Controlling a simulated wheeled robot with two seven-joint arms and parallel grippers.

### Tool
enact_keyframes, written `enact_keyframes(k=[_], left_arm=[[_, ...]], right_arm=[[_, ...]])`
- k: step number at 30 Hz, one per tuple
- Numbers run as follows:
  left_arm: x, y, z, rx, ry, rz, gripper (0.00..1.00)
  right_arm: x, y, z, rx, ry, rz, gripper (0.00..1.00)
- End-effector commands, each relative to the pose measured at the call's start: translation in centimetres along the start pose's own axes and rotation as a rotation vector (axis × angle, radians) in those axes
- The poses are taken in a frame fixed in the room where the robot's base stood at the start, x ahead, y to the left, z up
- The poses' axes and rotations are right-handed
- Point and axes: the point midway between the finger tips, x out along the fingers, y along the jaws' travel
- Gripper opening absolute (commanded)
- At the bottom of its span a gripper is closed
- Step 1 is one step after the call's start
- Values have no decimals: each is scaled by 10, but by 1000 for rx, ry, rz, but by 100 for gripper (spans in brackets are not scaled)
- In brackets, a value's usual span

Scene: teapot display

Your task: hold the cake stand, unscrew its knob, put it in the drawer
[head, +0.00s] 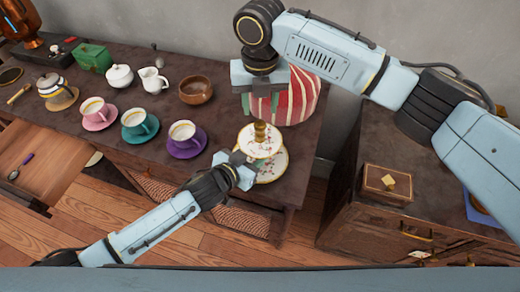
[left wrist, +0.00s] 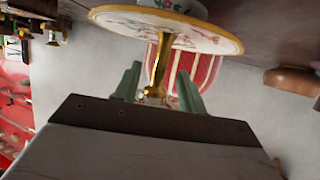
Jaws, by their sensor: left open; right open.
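The cake stand (head: 271,169) has two white floral plates with gold rims and stands near the table's right front corner. Its gold knob (head: 260,131) rises at the top. My left gripper (head: 241,167) is open at the stand's left side. An open drawer (head: 50,168) is at left.
Pink, teal and purple cups (head: 186,132) on saucers stand left of the stand. A wooden bowl (head: 196,90) and a red striped cosy (head: 293,100) are behind. A cabinet with a wooden box (head: 386,184) is at right. A purple-handled spoon (head: 20,166) lies in the drawer.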

Motion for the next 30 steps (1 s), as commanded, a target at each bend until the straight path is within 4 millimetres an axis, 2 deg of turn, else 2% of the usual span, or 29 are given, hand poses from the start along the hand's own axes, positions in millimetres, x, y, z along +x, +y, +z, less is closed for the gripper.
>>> enact_keyframes(k=[6,14,24,30], left_arm=[[12,0,0,1,-1,0,41],[12,0,0,1,0,1,41],[12,0,0,1,0,0,0],[12,0,0,1,0,0,0]], right_arm=[[0,0,0,0,0,0,45],[0,0,0,0,0,0,45],[0,0,0,0,0,0,45],[0,0,0,0,0,0,45]])
